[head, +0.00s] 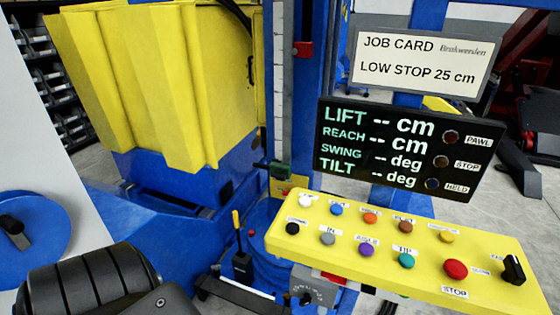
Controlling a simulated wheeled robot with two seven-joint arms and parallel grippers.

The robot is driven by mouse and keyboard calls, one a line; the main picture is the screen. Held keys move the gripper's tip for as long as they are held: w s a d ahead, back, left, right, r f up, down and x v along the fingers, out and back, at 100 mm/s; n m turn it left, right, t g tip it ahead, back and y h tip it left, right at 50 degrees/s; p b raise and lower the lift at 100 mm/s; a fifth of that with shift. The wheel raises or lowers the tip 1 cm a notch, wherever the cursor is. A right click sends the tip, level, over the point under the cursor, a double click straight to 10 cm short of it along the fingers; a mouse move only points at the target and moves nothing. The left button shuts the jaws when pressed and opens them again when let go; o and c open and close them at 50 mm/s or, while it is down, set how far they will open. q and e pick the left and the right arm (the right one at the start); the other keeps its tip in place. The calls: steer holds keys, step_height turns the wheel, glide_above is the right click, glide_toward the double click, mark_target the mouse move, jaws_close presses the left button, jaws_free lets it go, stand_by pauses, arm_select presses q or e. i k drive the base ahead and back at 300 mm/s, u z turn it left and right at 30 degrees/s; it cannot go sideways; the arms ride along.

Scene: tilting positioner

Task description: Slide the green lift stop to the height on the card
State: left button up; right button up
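The green lift stop (281,169) sits low on the upright scale (281,80), just above a yellow plate at the column foot. The scale's marks are too small to read. The job card (425,65) at the upper right reads "LOW STOP 25 cm". A red block (303,48) sits much higher, beside the scale. Neither of my grippers shows; a dark ribbed part at the lower left looks like my own arm.
A black display (398,150) shows dashes for lift, reach, swing and tilt. A yellow button panel (400,240) stands in front, right of the stop. A yellow folded cover (160,80) fills the left. A small yellow-tipped lever (237,225) stands below the stop.

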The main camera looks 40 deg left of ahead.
mark_target(275, 166)
steer(key=u, duration=0.4)
steer(key=i, duration=0.8)
steer(key=u, duration=0.6)
